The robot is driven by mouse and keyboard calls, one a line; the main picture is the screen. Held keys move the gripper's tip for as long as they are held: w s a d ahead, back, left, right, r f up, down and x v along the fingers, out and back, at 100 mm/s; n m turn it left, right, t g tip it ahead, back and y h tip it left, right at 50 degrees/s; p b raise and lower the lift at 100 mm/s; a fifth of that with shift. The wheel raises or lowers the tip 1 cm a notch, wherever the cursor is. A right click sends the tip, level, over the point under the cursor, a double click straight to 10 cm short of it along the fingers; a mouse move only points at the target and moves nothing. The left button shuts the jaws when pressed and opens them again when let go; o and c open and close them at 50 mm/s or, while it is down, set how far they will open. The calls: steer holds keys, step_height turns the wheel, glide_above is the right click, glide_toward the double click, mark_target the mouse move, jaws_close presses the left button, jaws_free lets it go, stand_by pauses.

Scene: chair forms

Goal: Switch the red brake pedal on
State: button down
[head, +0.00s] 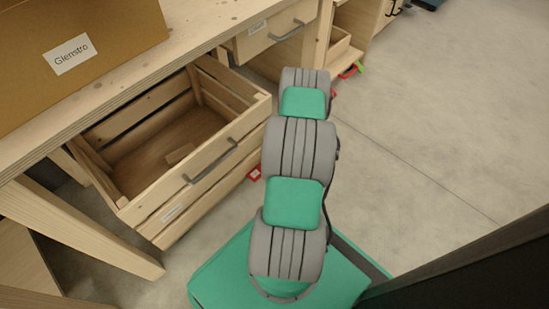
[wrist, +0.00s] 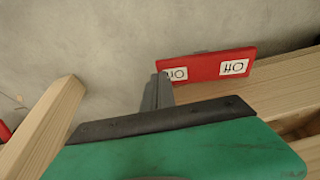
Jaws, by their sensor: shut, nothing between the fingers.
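The red brake pedal (wrist: 206,67) shows in the wrist view as a flat red bar with a white lettered label near each end. My gripper is hidden there.
A wooden drawer (head: 200,165) stands open under the workbench (head: 120,75), which carries a cardboard box (head: 95,40). Another red piece (head: 348,72) shows farther back. A wooden beam (wrist: 45,125) lies left of my gripper in the wrist view. The concrete floor at right is clear.

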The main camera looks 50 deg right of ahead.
steer(key=shift+r, duration=0.1)
steer(key=s+d+r+p, duration=0.1)
steer(key=d+r+p, duration=0.1)
steer(key=r, duration=0.4)
steer(key=s+d+r+p, duration=0.1)
steer(key=d+r+p, duration=0.1)
steer(key=r+p, duration=0.2)
steer(key=v, duration=0.3)
steer(key=shift+w+a, duration=0.1)
steer(key=shift+a, duration=0.05)
